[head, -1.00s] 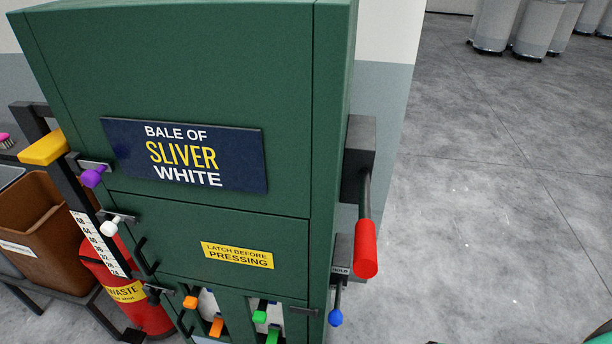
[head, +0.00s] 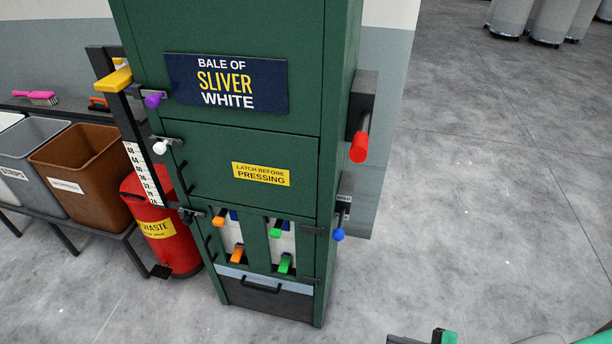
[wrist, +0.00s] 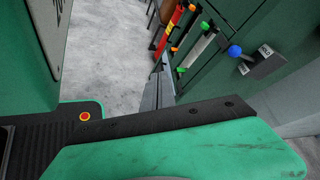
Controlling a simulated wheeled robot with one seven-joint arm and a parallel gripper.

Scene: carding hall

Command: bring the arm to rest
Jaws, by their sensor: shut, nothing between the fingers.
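My gripper (wrist: 158,78) shows in the wrist view as two narrow grey fingers, closed together with nothing between them. It points toward the lower front of the green press (head: 225,150), and I cannot tell the gap to it. In the head view only a black and green piece of my arm shows at the bottom edge, right of the press. The press stands upright, with a lever with a red grip (head: 359,148) and a blue-knobbed lever (head: 338,234) on its right side. The blue knob also shows in the wrist view (wrist: 234,51).
A red waste bin (head: 165,230) stands left of the press, beside a brown bin (head: 80,160) and a grey bin (head: 35,140) on a rack. Open concrete floor (head: 480,200) lies to the right. Grey cans (head: 550,20) stand far back.

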